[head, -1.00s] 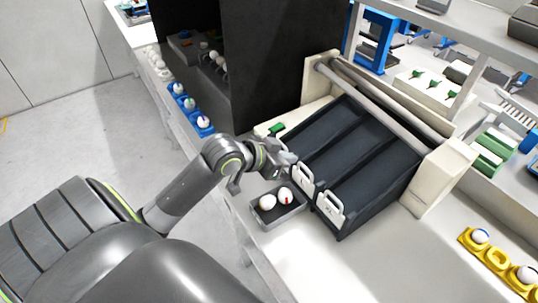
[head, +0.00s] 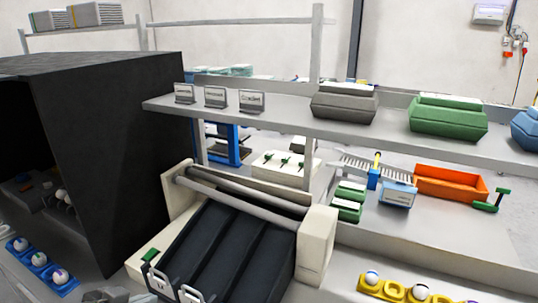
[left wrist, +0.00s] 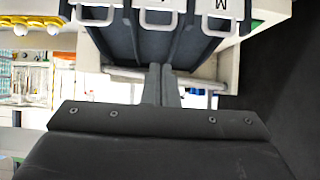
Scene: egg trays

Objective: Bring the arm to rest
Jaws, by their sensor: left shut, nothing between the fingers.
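My left gripper (left wrist: 162,84) shows in the left wrist view with its two fingers together and nothing between them. It points at the black grading trough unit (left wrist: 180,45), whose white handles and letter M show near the top of that view. In the head view only a grey piece of my left arm shows at the bottom edge, left of the trough unit (head: 222,250). My right gripper is not in view.
A black box (head: 120,140) stands at left. Blue egg holders (head: 40,260) are at the lower left and yellow ones (head: 395,290) at the lower right. A grey shelf (head: 300,122) carries egg cartons. An orange tray (head: 452,182) lies beyond.

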